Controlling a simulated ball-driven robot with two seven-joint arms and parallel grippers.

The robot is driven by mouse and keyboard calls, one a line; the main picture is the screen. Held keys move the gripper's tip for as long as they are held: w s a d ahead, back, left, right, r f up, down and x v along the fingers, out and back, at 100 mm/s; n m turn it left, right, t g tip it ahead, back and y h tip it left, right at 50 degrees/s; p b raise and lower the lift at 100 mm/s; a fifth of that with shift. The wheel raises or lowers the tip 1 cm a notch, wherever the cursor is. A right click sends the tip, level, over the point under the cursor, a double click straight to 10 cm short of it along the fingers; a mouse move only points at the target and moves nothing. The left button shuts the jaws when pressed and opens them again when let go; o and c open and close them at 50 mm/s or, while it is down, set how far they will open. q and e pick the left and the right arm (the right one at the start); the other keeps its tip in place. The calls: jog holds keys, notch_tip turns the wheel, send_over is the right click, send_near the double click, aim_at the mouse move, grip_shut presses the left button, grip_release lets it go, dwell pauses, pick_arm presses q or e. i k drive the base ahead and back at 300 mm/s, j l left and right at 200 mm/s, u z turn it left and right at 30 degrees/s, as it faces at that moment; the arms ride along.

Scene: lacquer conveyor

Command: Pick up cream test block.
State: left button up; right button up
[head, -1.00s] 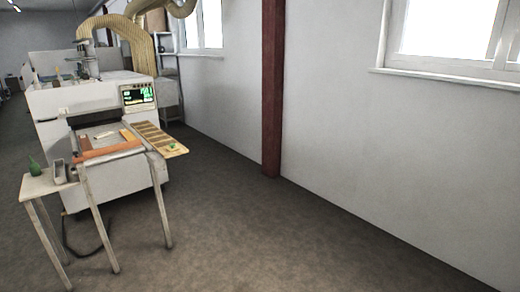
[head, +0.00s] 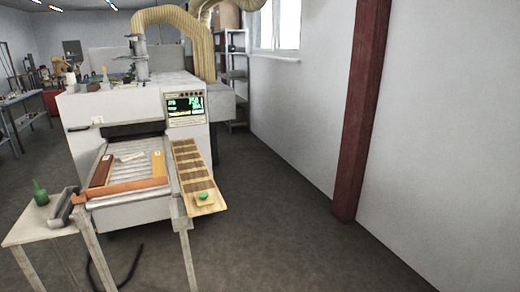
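A small, flat cream piece (head: 131,157), which looks like the cream test block, lies on the roller conveyor (head: 133,176) in front of the white machine. It is small in view, so its exact shape is hard to tell. A dark reddish-brown strip (head: 101,172) lies to its left and an orange strip (head: 160,163) to its right. An orange-brown bar (head: 128,188) crosses the conveyor's near end. Neither of my grippers shows in the head view.
A wooden rack (head: 207,209) with brown panels and a green item (head: 204,196) juts out right of the conveyor. A small table (head: 38,226) with a green bottle (head: 40,193) stands front left. A red column (head: 362,110) stands right. The floor between is clear.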

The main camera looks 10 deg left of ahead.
aim_at(125, 160)
jog(key=i+l, duration=0.1)
jog(key=i, duration=0.45)
jog(key=i+u, duration=0.1)
jog(key=i, duration=0.5)
jog(key=i+l, duration=0.2)
jog(key=i, duration=0.35)
jog(key=i+l, duration=0.1)
jog(key=i, duration=0.45)
jog(key=i+l+u, duration=0.1)
jog(key=i, duration=0.5)
jog(key=i+u, duration=0.85)
jog(key=i+l+u, duration=0.25)
jog(key=i+u, duration=0.15)
jog(key=i+l+u, duration=0.8)
